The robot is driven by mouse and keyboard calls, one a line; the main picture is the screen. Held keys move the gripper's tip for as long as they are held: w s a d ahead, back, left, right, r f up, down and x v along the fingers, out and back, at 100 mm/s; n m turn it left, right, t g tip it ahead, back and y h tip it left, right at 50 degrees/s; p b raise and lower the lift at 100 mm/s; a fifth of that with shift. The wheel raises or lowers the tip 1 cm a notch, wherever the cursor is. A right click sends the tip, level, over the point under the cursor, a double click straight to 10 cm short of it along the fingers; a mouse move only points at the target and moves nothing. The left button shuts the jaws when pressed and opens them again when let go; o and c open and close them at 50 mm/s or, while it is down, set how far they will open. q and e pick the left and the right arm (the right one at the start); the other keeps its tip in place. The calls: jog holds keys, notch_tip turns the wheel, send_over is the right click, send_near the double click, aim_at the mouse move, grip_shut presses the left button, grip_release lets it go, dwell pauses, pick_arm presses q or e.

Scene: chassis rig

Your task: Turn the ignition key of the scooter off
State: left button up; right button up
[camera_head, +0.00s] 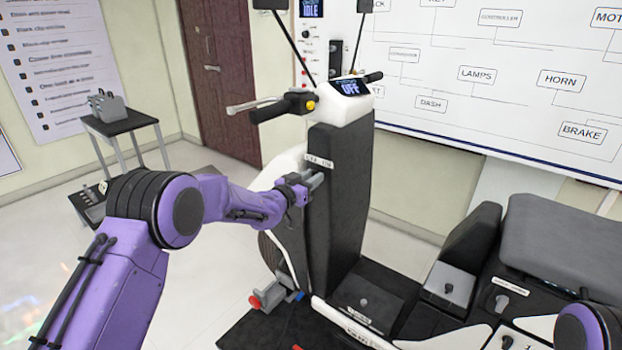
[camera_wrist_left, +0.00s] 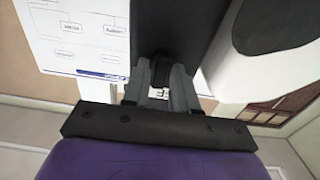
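The scooter (camera_head: 338,190) stands in the middle of the head view, its dark front panel facing me. Its dash display (camera_head: 350,87) reads OFF. A small white label (camera_head: 319,161) with lettering is on the panel. My left gripper (camera_head: 318,180) is at the panel just below this label. In the left wrist view, the two grey fingers of my left gripper (camera_wrist_left: 161,72) stand apart at the panel. A small dark piece (camera_wrist_left: 161,66) shows between their tips, perhaps the ignition key; I cannot tell whether they pinch it. My right gripper is out of view.
The handlebar (camera_head: 284,106) and mirror stalks rise above the panel. The seat (camera_head: 565,240) and a dark body with knobs are at the right. A red and blue fitting (camera_head: 272,296) sticks out low on the left. A small side table (camera_head: 120,122) stands by the wall.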

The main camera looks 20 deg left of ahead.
pick_arm(q)
jog(key=shift+o, duration=0.9)
jog(key=b+v, duration=0.3)
jog(key=v, duration=0.7)
jog(key=shift+s, duration=0.25)
jog(key=shift+a, duration=0.15)
